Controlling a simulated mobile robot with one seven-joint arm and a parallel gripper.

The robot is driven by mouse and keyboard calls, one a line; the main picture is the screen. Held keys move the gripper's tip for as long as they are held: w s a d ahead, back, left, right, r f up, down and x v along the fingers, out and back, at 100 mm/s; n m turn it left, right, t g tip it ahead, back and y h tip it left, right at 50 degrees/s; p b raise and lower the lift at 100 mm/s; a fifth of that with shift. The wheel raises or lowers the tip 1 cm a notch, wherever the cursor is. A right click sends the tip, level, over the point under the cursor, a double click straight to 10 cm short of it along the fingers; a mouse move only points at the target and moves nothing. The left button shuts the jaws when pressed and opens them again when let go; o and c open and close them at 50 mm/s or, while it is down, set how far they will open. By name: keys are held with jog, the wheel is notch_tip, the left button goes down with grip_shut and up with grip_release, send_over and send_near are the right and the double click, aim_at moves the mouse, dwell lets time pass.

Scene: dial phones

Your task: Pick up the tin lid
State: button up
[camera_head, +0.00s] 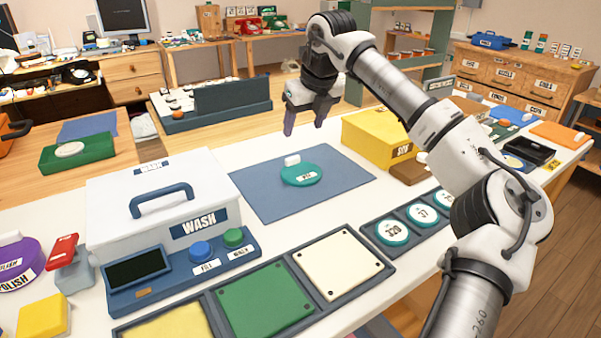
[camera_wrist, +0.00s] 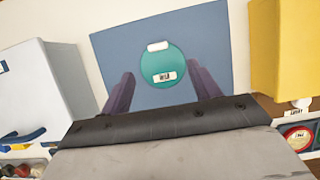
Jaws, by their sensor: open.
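The tin lid appears to be the round teal disc (camera_head: 301,175) with a white knob and a small white label. It lies flat on a blue-grey mat (camera_head: 262,197) in the middle of the table. In the wrist view the teal disc (camera_wrist: 163,62) lies ahead of and between my fingers, label towards me. My gripper (camera_head: 304,130) is open and empty, above the far part of the mat and clear of the disc. Its two purple fingers also show in the wrist view (camera_wrist: 160,85).
A white WASH box (camera_head: 140,215) with a blue handle stands left of the mat. A yellow box (camera_head: 370,135) stands to its right. In front are coloured square panels (camera_head: 265,300) and a tray holding several teal discs (camera_head: 422,213). The mat around the disc is clear.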

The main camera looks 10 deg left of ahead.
aim_at(292, 157)
jog(key=x, duration=1.1)
jog(key=shift+s+a+f, duration=0.1)
jog(key=shift+s+a, duration=0.05)
jog(key=shift+a, duration=0.05)
jog(key=c, duration=1.1)
